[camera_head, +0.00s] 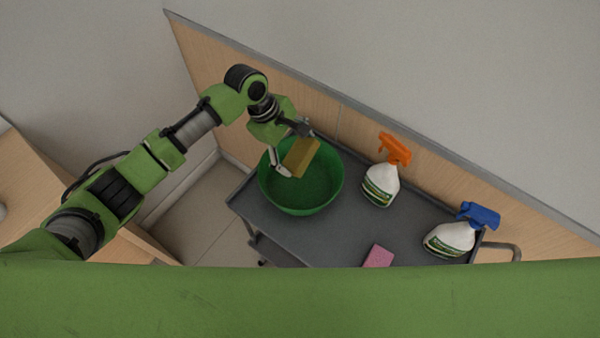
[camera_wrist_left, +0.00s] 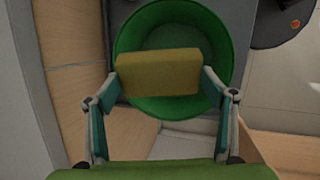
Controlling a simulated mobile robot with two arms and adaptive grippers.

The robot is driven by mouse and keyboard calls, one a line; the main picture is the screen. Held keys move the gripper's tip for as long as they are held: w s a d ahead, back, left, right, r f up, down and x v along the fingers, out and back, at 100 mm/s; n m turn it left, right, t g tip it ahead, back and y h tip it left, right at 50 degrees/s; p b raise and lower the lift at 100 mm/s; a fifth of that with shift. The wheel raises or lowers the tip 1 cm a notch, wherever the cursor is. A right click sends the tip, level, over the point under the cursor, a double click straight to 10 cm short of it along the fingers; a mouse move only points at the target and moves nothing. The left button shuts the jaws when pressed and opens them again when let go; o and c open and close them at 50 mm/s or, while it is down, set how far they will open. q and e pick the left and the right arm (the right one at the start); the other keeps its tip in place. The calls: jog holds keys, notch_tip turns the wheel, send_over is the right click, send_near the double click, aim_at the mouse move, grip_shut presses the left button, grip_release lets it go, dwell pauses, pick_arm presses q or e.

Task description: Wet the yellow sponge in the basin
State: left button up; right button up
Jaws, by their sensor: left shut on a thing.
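The yellow sponge (camera_head: 301,156) is a flat block held in my left gripper (camera_head: 291,152), over the green basin (camera_head: 318,206). In the left wrist view the sponge (camera_wrist_left: 158,73) sits between the two fingers of my left gripper (camera_wrist_left: 160,78), with a finger pressed on each end. The round green basin (camera_wrist_left: 176,15) lies behind it there, and its inside looks plain green. I cannot tell how far the sponge is above the basin's floor, or whether there is water. My right gripper is not in view.
The basin stands on a grey cart (camera_head: 338,238). To its right are a spray bottle with an orange head (camera_head: 381,184), one with a blue head (camera_head: 450,238) and a pink sponge (camera_head: 378,256). A wood-panelled wall (camera_head: 225,80) runs close behind the cart.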

aim_at(302, 151)
pick_arm(q)
jog(key=shift+r, duration=2)
